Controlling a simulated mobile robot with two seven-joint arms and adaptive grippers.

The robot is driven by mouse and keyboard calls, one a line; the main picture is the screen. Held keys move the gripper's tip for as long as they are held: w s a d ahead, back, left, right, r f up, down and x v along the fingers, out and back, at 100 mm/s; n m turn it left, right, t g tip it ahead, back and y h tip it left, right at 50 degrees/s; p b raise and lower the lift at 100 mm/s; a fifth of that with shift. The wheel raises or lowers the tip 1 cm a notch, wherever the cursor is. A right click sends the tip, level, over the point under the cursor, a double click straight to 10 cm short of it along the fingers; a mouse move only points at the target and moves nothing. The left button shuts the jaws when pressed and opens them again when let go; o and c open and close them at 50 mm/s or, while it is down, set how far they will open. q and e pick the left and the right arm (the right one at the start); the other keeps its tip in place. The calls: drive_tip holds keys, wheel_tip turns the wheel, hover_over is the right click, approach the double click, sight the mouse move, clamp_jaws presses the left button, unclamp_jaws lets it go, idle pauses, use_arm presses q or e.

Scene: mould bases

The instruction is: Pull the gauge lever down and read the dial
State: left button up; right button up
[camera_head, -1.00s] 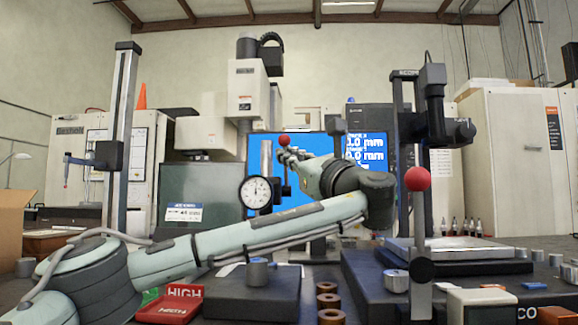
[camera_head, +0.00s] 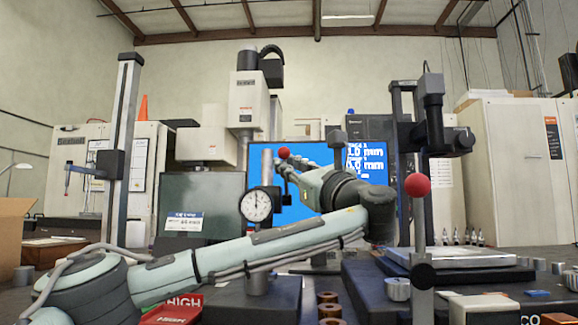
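A gauge stand at the middle carries a round white dial (camera_head: 256,205) on a post. The needle is too small to read. A lever with a red ball knob (camera_head: 284,153) shows just above and right of the dial. My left arm crosses from the left, bends at right, and reaches back so that my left gripper (camera_head: 289,165) is at or just below this knob. I cannot tell whether it touches the knob or whether its fingers are closed. A second red ball (camera_head: 417,185) tops a lever on a nearer stand at right. My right gripper is out of view.
A blue screen (camera_head: 368,165) with mm readings stands behind the gauge. A red HIGH tray (camera_head: 172,314) and bronze rings (camera_head: 329,311) lie in front. A dark base with a metal plate (camera_head: 455,257) and a tall stand (camera_head: 432,130) fill the right.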

use_arm(q)
drive_tip(key=r, duration=0.6)
drive_tip(key=s+r, duration=0.1)
drive_tip(key=r, duration=0.2)
drive_tip(key=shift+d+r, duration=0.15)
drive_tip(key=shift+r, duration=0.2)
drive_tip(key=shift+w+r, duration=0.2)
drive_tip(key=shift+w, duration=0.25)
